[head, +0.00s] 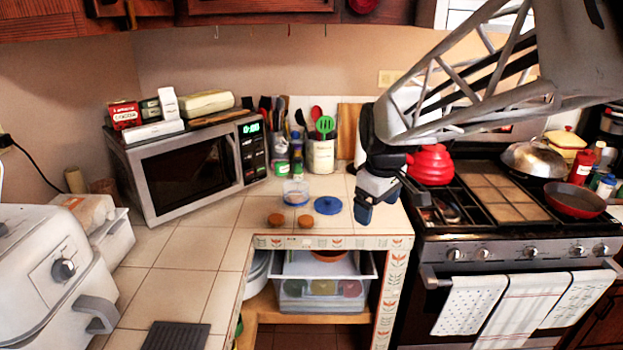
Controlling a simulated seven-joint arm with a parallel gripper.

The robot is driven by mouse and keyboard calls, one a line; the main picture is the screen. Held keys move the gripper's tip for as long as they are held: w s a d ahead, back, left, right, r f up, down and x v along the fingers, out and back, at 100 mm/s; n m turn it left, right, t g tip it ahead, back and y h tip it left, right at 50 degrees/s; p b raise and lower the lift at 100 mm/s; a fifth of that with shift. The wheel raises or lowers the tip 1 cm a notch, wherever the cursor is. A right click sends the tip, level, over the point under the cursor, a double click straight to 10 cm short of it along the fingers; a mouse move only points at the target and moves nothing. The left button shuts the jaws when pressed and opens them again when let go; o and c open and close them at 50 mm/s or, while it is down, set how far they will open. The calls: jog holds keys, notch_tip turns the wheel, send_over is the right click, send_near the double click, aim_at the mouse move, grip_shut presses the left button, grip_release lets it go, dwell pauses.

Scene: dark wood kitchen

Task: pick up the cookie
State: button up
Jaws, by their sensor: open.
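Two small round brown things that look like cookies lie near the counter's front edge, a left one (276,219) and a right one (305,221). I cannot tell which is the task's cookie. My gripper (364,214) hangs pointing down at the right end of the tiled counter, to the right of both cookies and apart from them. Its blue fingertips show, and it is open with nothing seen in it. The gap between the fingers is hard to make out from this angle.
A blue lid (328,205) lies between the cookies and my gripper. A clear container (295,193) stands behind the cookies. The microwave (190,165) is to the left, a utensil crock (321,156) behind, and the stove (500,215) to the right.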

jog(key=w+a+f+n, duration=0.3)
jog(key=w, duration=0.5)
jog(key=w+a+f+n, duration=0.3)
jog(key=w+a, duration=0.1)
jog(key=w, duration=0.4)
jog(key=n+g, duration=0.2)
jog(key=n, duration=0.4)
send_over(307, 219)
jog(key=f, duration=1.1)
jog(key=shift+s+d, duration=0.1)
jog(key=shift+s, duration=0.1)
jog(key=shift+w+f, duration=0.15)
jog(key=shift+f, duration=0.05)
jog(key=shift+f, duration=1.3)
jog(key=shift+w+f, duration=0.1)
jog(key=shift+f, duration=2.5)
